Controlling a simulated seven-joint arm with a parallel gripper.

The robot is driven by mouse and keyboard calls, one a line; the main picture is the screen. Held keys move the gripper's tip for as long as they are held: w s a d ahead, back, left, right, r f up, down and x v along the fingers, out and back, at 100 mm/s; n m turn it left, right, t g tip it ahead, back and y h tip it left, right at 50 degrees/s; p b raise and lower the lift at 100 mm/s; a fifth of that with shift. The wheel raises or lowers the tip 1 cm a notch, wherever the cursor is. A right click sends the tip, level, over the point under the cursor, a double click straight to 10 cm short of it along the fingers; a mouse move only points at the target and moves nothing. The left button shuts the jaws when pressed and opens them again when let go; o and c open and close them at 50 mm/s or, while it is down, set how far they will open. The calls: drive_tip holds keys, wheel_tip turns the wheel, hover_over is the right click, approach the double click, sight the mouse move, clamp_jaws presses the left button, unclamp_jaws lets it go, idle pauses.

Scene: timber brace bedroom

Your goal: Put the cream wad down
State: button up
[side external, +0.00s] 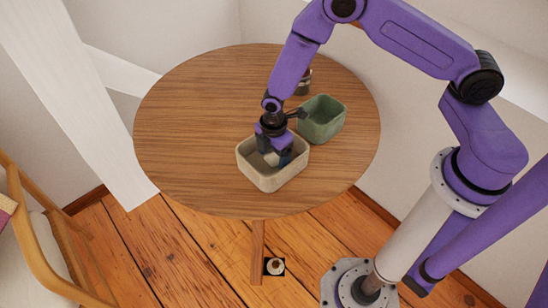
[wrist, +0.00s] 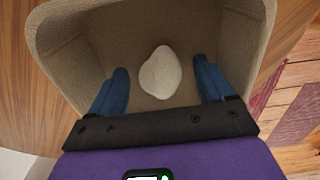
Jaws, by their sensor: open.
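The cream wad (wrist: 160,73) is a small rounded pale lump. In the wrist view it lies on the floor of a beige rectangular bin (wrist: 73,58), between and slightly beyond my fingertips. My gripper (wrist: 161,80) is open, with one blue finger on each side of the wad and visible gaps to both. In the side view my gripper (side external: 274,158) reaches down into the beige bin (side external: 268,182), which stands near the front of the round table. There the wad shows only as a pale patch beside the fingers, mostly hidden.
A green bin (side external: 322,120) stands just behind and right of the beige bin. A small dark jar (side external: 303,82) stands farther back, partly hidden by my arm. The left half of the round wooden table (side external: 185,130) is clear. A wooden chair (side external: 40,235) is at lower left.

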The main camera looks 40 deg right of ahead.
drive_tip(key=c, duration=1.2)
drive_tip(key=shift+r, duration=0.1)
